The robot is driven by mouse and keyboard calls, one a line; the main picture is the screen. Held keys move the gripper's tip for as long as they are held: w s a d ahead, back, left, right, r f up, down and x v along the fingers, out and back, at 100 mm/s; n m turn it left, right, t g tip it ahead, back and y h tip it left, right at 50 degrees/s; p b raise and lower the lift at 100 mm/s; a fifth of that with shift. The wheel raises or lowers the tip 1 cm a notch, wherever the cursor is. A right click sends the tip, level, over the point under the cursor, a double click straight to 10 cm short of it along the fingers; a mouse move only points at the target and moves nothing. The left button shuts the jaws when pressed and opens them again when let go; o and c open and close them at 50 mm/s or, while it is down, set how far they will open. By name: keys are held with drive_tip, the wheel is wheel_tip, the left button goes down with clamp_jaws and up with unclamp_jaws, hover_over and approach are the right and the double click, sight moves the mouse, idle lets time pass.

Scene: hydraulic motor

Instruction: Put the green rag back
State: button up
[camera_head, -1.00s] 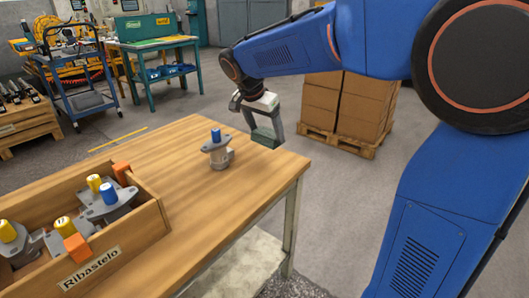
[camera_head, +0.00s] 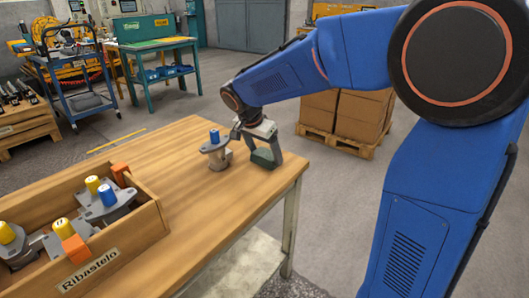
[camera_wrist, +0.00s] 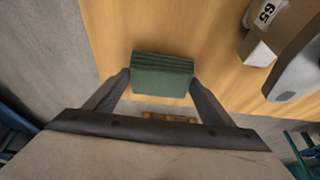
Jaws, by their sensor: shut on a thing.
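The green rag (camera_wrist: 162,78) is a folded dark green block between the two fingertips of my gripper (camera_wrist: 161,82) in the wrist view. Both fingers press on its sides. In the head view the rag (camera_head: 263,158) is low in my gripper (camera_head: 262,152), over the right part of the wooden table (camera_head: 215,215). I cannot tell whether it touches the tabletop. The grey motor with a blue cap (camera_head: 215,150) stands upright on the table, just left of my gripper. Part of it also shows at the right of the wrist view (camera_wrist: 296,70).
The table's right edge is close to my gripper. Cardboard boxes (camera_head: 362,112) stand on a pallet behind. The table's front middle is clear.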

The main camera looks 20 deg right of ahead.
drive_tip(key=o, duration=1)
drive_tip(key=shift+f, duration=0.1)
drive_tip(key=shift+o, duration=0.2)
drive_tip(key=v, duration=1.2)
drive_tip(key=shift+r, duration=0.2)
drive_tip(key=s+d+f+n+y, duration=0.1)
drive_tip(key=s+d+f+n, duration=0.2)
drive_tip(key=s, duration=0.7)
drive_tip(key=s+d+f+n+t+y, duration=0.1)
drive_tip(key=s+d+f+n, duration=0.3)
drive_tip(key=s, duration=0.6)
drive_tip(key=s+d+f+n+t+y, duration=0.1)
drive_tip(key=s+d+f+n, duration=0.2)
drive_tip(key=s, duration=0.7)
drive_tip(key=shift+d+f+n+y, duration=0.4)
drive_tip(key=shift+d+f, duration=0.4)
drive_tip(key=shift+f, duration=0.15)
